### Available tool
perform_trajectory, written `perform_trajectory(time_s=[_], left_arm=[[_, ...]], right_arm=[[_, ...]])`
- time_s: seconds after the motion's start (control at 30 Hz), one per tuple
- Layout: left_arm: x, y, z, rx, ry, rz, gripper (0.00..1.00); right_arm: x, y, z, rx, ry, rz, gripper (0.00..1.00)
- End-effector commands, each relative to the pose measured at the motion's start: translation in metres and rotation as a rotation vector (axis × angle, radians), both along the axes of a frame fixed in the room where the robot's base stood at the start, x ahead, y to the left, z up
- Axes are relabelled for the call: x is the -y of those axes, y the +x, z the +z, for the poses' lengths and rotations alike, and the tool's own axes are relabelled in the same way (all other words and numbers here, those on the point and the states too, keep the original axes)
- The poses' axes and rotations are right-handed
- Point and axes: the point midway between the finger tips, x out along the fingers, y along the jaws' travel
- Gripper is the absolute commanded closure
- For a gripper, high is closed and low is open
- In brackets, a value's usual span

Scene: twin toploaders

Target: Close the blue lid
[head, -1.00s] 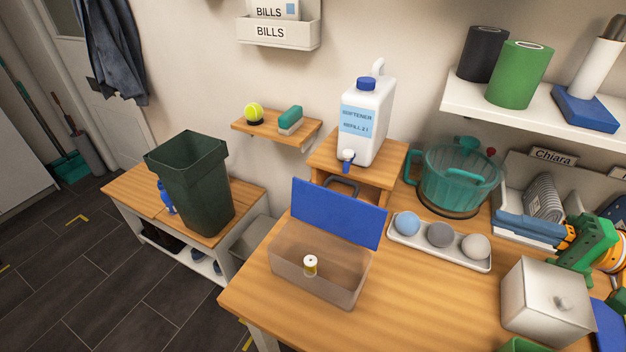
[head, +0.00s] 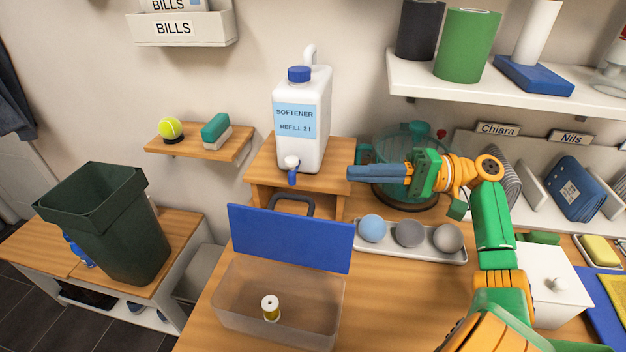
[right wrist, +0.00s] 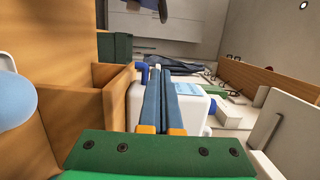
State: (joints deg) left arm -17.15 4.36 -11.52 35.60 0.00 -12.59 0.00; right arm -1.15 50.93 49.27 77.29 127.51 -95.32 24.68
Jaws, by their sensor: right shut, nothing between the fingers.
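The blue lid (head: 290,238) stands open and upright at the back edge of a clear box (head: 275,305) on the wooden table. A white spool (head: 270,307) shows inside the box. My right gripper (head: 350,173) is shut and empty, pointing left, above the table to the upper right of the lid and apart from it. In the right wrist view its fingers (right wrist: 163,100) are together, with the white softener bottle (right wrist: 205,110) beyond them. The lid does not show in the right wrist view. My left gripper is not in view.
The softener bottle (head: 302,120) stands on a wooden riser (head: 335,180) behind the lid. A tray (head: 410,252) with three balls lies right of the box. A teal pot (head: 390,145) is behind my right arm.

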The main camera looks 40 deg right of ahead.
Motion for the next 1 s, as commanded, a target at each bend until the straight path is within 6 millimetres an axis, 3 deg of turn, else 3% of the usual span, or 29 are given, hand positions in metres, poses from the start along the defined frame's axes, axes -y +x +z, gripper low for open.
perform_trajectory(time_s=[0.33,0.6,1.0], left_arm=[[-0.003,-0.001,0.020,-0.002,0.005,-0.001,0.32],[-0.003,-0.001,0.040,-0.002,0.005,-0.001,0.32],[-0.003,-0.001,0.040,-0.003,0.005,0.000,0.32]], right_arm=[[-0.060,0.047,0.004,0.002,0.002,0.002,1.00],[-0.089,0.027,0.002,-0.001,0.002,0.002,1.00],[-0.092,0.024,0.000,0.000,0.000,0.000,1.00]])
